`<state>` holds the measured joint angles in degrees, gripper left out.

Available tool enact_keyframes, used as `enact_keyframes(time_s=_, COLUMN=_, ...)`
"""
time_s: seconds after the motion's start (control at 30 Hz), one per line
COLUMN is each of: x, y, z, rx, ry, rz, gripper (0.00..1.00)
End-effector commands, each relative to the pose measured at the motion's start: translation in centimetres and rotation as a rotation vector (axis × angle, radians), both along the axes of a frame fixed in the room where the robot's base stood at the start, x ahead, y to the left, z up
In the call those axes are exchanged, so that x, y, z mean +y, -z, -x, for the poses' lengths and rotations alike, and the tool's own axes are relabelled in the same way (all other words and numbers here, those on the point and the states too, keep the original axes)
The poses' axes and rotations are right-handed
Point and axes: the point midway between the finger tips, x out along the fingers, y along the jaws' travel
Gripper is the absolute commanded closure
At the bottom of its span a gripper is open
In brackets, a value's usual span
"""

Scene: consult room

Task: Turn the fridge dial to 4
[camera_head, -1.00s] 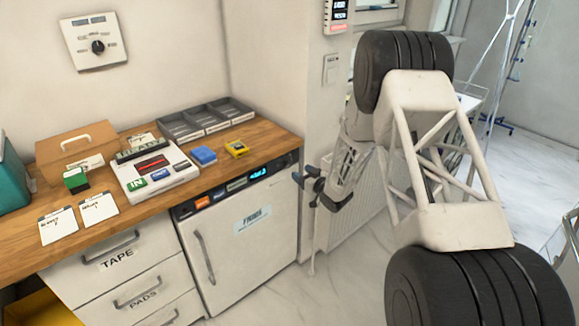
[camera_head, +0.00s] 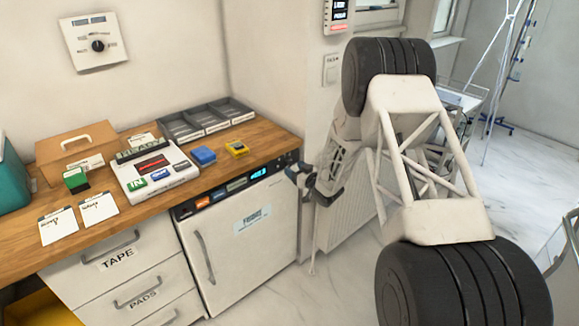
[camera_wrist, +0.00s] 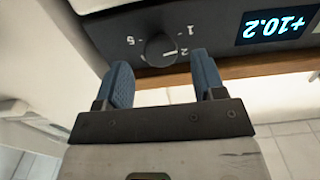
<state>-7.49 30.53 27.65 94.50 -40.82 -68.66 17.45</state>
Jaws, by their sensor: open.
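The white fridge (camera_head: 250,256) stands under the wooden counter, with a black control strip along its top. Its dark round dial (camera_wrist: 160,50) shows in the wrist view, with 1, 2 and 5 legible around it. The white pointer mark appears directed at the 2. My gripper (camera_wrist: 163,72) is open, with its blue fingertips just short of the dial, one to either side and nothing between them. In the head view my gripper (camera_head: 300,178) is at the right end of the strip and partly covers it.
The lit fridge display (camera_wrist: 277,24) reads +10.2. The counter (camera_head: 270,137) edge runs just above the strip. A white radiator (camera_head: 345,215) stands right of the fridge, behind my arm. Drawers (camera_head: 125,262) are on the left.

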Motion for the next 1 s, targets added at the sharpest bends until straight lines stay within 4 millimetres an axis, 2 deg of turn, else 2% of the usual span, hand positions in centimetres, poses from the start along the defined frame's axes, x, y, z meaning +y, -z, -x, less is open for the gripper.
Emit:
enact_keyframes(time_s=0.3, x=2.2, y=0.0, z=-2.2, rx=0.0, ry=-0.001, rz=0.0, gripper=0.37)
enact_keyframes(time_s=0.73, x=2.6, y=0.0, z=-2.6, rx=0.0, ry=0.0, rz=0.0, gripper=0.37)
enact_keyframes(time_s=1.0, x=2.6, y=0.0, z=-2.6, rx=0.0, ry=0.0, rz=0.0, gripper=0.77)
